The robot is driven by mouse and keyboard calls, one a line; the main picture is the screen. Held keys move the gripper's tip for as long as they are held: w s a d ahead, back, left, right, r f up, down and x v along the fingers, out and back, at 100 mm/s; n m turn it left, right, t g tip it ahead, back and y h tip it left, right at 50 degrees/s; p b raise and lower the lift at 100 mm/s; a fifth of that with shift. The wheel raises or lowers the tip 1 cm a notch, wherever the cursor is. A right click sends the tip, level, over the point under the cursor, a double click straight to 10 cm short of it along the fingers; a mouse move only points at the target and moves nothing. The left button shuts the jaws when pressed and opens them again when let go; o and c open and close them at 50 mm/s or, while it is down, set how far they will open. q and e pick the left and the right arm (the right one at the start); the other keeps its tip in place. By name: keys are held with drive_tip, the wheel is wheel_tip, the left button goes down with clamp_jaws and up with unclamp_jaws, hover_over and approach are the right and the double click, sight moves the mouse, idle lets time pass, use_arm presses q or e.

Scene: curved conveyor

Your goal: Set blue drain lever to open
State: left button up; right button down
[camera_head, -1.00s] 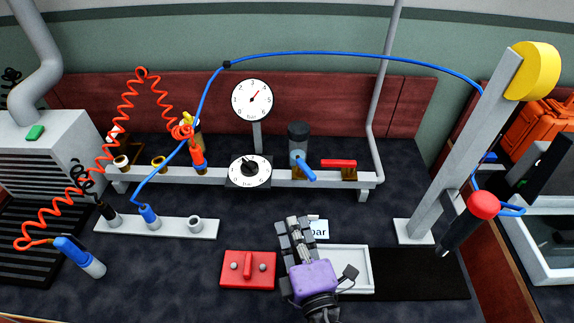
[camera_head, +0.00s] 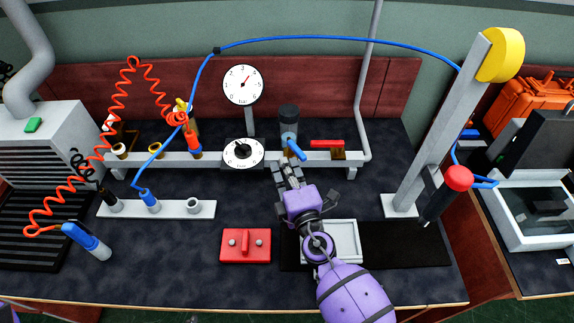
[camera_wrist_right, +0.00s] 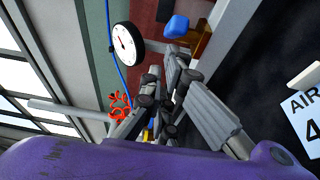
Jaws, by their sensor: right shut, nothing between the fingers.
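The blue drain lever (camera_head: 297,151) sits at the foot of the clear, dark-topped filter bowl (camera_head: 288,125) on the grey rail. It slants down toward the right and front. My right gripper (camera_head: 287,170) is shut and empty, just in front of and below the lever, with its fingers pointing at the rail. In the right wrist view the blue lever (camera_wrist_right: 177,27) shows end-on above the fingers (camera_wrist_right: 165,95), with a gap between them. Contact cannot be made out in the head view. My left gripper is not in view.
A dial knob (camera_head: 243,152) and a round gauge (camera_head: 243,85) stand left of the lever. A red-handled valve (camera_head: 327,143) is to its right. A red block (camera_head: 245,245) and a white tray (camera_head: 345,240) lie in front. A blue hose arches overhead.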

drive_tip(key=shift+w+d, duration=0.15)
